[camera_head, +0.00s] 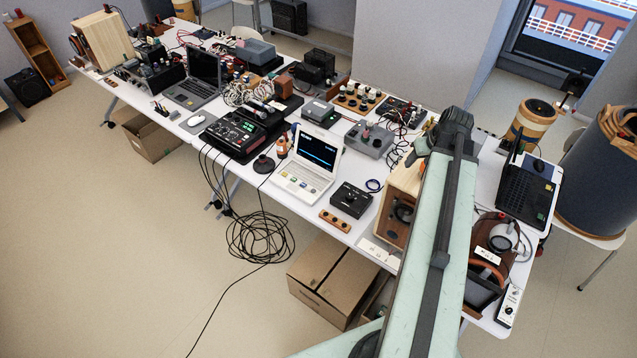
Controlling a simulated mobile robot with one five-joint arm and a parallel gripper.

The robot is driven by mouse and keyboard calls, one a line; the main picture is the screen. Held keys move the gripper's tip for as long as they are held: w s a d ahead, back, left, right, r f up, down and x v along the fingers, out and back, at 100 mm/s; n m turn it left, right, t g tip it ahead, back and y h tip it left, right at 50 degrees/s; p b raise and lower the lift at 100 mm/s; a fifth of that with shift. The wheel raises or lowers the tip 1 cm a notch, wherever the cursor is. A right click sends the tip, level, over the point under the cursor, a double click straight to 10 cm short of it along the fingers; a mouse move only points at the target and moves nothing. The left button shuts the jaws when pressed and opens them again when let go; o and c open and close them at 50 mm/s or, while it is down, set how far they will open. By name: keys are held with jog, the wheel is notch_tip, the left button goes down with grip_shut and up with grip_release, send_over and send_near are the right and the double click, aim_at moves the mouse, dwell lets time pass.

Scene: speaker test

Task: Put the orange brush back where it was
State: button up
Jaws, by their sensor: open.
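I cannot make out the orange brush for certain. A small orange-brown upright object (282,148) stands on the long table, left of the white device with a lit screen (308,165); it is too small to tell whether it is the brush. My pale green arm rises from the bottom across the right part of the table. My gripper (417,152) shows only in small part at the arm's far end, left of the dark joint, above the table. It is open; its fingertips are hard to make out, and I see nothing held.
A wooden speaker box (398,205) stands close left of my arm. A black router (527,187) and headphones (503,238) are on the right. The white table (228,165) is crowded with devices and cables. Cardboard boxes (335,283) and a cable coil (258,238) lie below.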

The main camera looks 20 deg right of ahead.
jog(key=w+a+f+n+g+y, duration=0.1)
jog(key=w+a, duration=0.2)
jog(key=a, duration=0.6)
jog(key=w+a+g, duration=0.1)
jog(key=w+a, duration=0.2)
jog(key=a, duration=0.6)
jog(key=s+a+n+g, duration=0.1)
jog(key=s+a+g, duration=0.1)
jog(key=a, duration=2)
jog(key=shift+s+a+f, duration=0.2)
jog(key=shift+s+f, duration=0.15)
jog(key=shift+s, duration=0.1)
